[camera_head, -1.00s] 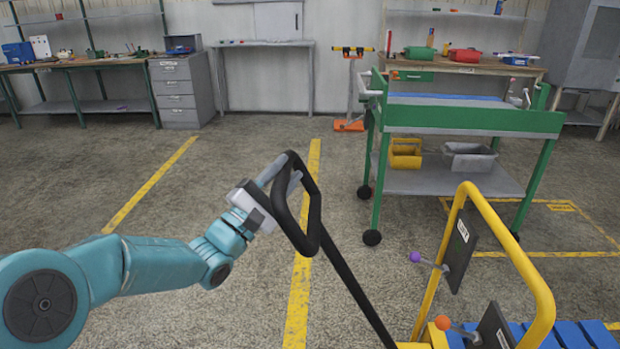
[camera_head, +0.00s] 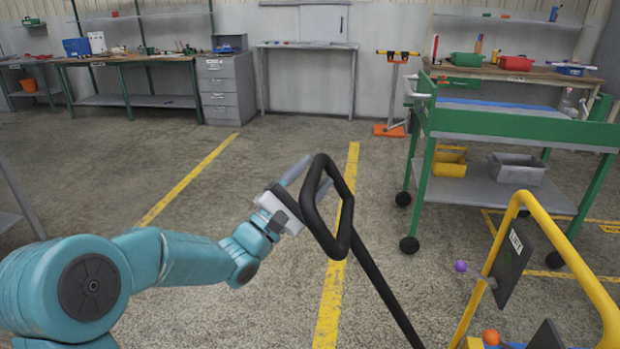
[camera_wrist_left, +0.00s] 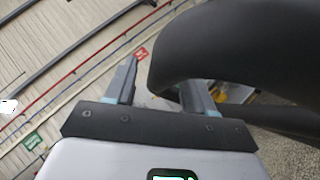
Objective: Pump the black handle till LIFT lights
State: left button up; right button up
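The black handle (camera_head: 311,218) is a closed loop on a long black bar that slopes down to the right. My left gripper (camera_head: 314,171) is at the loop's upper left side. In the left wrist view its two fingers are apart, and the black handle (camera_wrist_left: 235,50) crosses in front of the right finger. I cannot tell whether the loop lies between the fingers. A dark panel (camera_head: 511,262) with a small white label hangs on the yellow frame (camera_head: 577,259) at lower right. The label is too small to read surely, and no bright lamp shows. My right gripper is out of view.
A purple knob (camera_head: 461,266) and an orange knob (camera_head: 491,337) stick out near the yellow frame. A green wheeled cart (camera_head: 520,127) stands behind the handle, to the right. Workbenches line the back wall. The floor left of the handle is clear.

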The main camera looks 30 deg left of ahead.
pick_arm(q)
jog(key=b+v, duration=0.1)
jog(key=v, duration=1.5)
jog(key=shift+s, duration=0.2)
jog(key=shift+d, duration=0.1)
